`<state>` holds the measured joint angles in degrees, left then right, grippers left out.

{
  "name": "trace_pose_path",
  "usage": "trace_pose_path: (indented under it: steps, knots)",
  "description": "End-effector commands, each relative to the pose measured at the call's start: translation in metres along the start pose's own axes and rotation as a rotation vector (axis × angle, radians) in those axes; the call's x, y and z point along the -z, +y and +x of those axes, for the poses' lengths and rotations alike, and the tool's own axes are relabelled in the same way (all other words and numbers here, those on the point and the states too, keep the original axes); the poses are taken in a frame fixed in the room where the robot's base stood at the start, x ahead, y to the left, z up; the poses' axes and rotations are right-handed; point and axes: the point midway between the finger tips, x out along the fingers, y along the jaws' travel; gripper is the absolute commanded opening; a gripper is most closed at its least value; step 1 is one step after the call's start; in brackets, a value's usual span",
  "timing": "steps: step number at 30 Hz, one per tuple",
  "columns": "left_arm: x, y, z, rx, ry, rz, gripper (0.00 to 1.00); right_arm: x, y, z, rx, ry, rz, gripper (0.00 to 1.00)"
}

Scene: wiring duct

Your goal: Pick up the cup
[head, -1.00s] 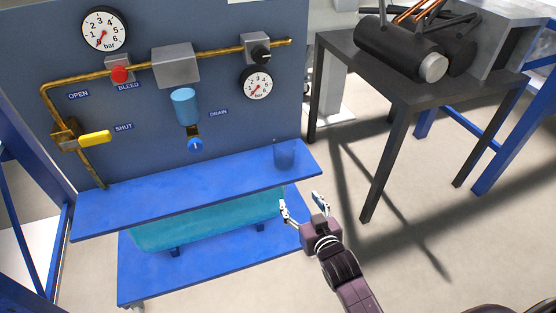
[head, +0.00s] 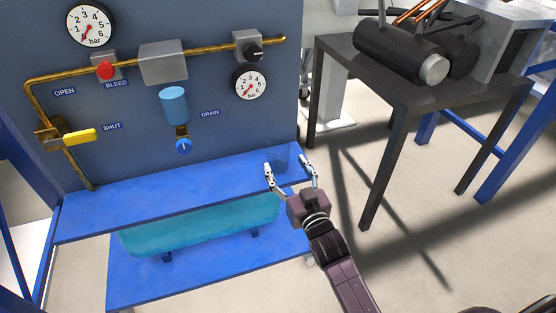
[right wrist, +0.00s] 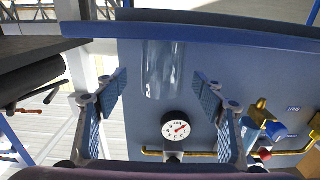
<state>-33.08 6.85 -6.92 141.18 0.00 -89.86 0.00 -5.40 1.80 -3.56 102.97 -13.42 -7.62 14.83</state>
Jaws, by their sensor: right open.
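The cup (head: 279,157) is clear and faintly blue, standing upright on the right end of the blue shelf (head: 150,199). It is hard to make out against the panel. In the right wrist view, where the scene is upside down, the cup (right wrist: 163,68) shows as a clear cylinder in line with the gap between my fingers. My right gripper (head: 287,167) is open and empty at the shelf's front edge, just in front of the cup. In the right wrist view its two fingers (right wrist: 160,88) are spread wide. I cannot tell whether they reach beside the cup. My left gripper is out of view.
The blue-grey panel (head: 222,135) stands behind the shelf, with a gauge (head: 250,84), a yellow valve handle (head: 80,137) and brass piping. A teal tank (head: 200,225) lies below the shelf. A dark table (head: 400,85) stands at right, with open floor between.

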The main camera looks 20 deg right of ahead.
Motion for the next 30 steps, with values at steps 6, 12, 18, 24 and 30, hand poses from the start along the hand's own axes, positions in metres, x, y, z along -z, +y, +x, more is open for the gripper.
trace_pose_path:
  steps: [6, 12, 18, 24, 30]
  knots:
    - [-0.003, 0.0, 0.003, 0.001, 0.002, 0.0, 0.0, -0.001, -0.003, 0.024, 0.0, 0.002, -0.002, 0.63]
    - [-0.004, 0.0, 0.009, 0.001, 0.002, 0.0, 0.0, -0.001, -0.005, 0.05, 0.001, 0.0, -0.001, 0.63]
    - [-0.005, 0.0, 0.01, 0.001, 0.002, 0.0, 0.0, -0.001, -0.005, 0.058, 0.001, -0.002, -0.001, 0.63]
    - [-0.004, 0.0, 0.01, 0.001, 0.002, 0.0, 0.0, -0.001, -0.005, 0.058, 0.001, -0.002, -0.001, 0.58]
    - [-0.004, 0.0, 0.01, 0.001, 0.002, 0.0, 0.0, -0.001, -0.005, 0.057, 0.001, -0.002, -0.001, 0.36]
